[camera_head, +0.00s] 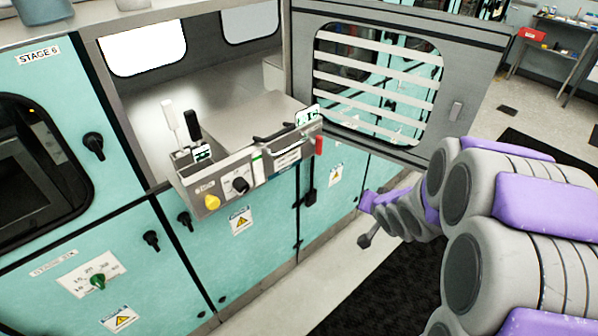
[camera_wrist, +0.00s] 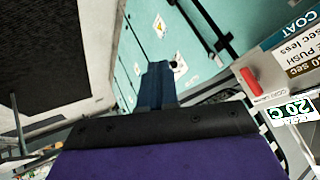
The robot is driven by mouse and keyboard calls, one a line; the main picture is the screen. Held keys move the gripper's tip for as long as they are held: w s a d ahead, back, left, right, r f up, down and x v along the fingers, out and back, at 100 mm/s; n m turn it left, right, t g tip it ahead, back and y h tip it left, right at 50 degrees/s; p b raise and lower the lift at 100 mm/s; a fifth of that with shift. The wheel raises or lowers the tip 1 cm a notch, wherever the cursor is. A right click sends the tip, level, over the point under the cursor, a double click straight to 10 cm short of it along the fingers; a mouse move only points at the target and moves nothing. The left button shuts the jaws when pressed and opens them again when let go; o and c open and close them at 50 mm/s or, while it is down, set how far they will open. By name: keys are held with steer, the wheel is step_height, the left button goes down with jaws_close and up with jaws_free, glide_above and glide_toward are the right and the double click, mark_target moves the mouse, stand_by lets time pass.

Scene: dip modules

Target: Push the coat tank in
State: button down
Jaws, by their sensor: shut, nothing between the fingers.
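The coat tank (camera_head: 265,112) is a metal box standing out of the open bay in the teal machine. Its front panel (camera_head: 258,172) has a yellow knob, a black knob, a red handle and a green-and-white display at its right end. In the wrist view the panel (camera_wrist: 284,66) shows at the upper right, with a "COAT" label and the red handle. My gripper (camera_head: 366,238) is below and to the right of the panel, apart from it. In the wrist view my gripper's fingers (camera_wrist: 157,85) are together and empty, pointing at the teal cabinet front.
A grey door with a slatted window (camera_head: 462,78) stands open to the right of the tank. Black and white upright handles (camera_head: 181,128) rise at the tank's left end. Knobs and latches stick out of the teal cabinets below. Floor and a black mat (camera_head: 375,290) lie in front.

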steer(key=w+a+f+m+t+y, duration=0.2)
steer(key=w+a+f+y, duration=0.1)
steer(key=w+a+y, duration=0.1)
steer(key=m+t+y+b, duration=0.1)
steer(key=m+t+y, duration=0.25)
steer(key=y, duration=0.25)
glide_toward(292, 165)
steer(key=b+x, duration=0.3)
steer(key=x, duration=0.4)
steer(key=shift+d+b, duration=0.1)
steer(key=shift+b, duration=0.25)
